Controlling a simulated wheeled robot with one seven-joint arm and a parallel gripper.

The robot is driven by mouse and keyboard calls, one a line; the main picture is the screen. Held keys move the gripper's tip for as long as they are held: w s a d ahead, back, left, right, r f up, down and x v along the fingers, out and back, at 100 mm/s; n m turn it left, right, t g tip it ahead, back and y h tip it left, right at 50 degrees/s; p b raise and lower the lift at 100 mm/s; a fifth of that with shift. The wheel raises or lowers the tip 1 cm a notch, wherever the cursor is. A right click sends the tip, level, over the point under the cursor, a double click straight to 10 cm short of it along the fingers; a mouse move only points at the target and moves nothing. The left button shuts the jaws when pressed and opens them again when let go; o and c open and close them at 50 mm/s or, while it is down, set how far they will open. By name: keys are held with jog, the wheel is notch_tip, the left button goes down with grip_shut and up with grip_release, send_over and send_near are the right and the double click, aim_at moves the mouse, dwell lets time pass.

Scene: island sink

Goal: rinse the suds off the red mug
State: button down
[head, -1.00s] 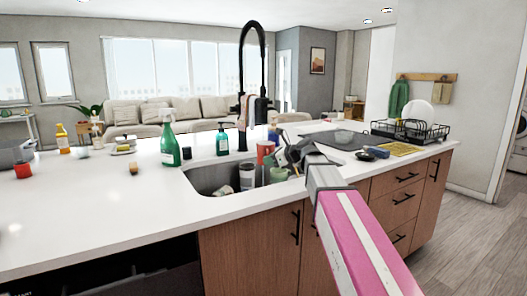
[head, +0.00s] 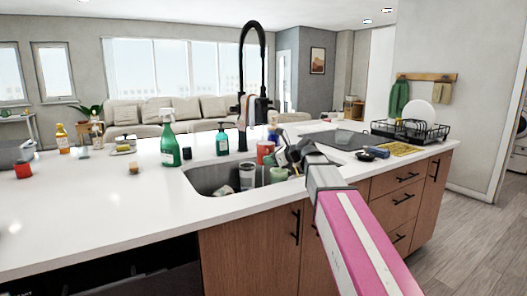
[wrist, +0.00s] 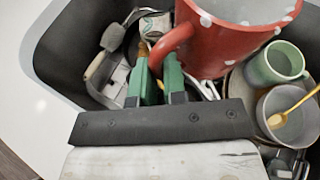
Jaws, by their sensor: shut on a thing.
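The red mug (wrist: 230,40) fills the upper middle of the wrist view, above the sink's contents. White spots show along its rim and side; I cannot tell whether they are suds or pattern. My gripper (wrist: 158,75) has its green fingers closed on the mug's handle (wrist: 172,46). In the head view the mug (head: 265,150) is a small red shape over the sink, just right of the black faucet (head: 243,95), partly hidden by my arm. The sink basin (head: 208,180) is mostly hidden at its right. No water stream is clear.
Inside the sink lie a green cup (wrist: 276,62), a grey bowl (wrist: 290,118) with a yellow spoon, and a brush (wrist: 104,52). A green spray bottle (head: 169,140) and a soap bottle (head: 222,140) stand behind it. A dish rack (head: 410,130) is at the right.

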jog(key=s+r, duration=0.4)
jog(key=s, duration=0.1)
jog(key=shift+d, duration=0.45)
dwell(0.3)
dwell(0.4)
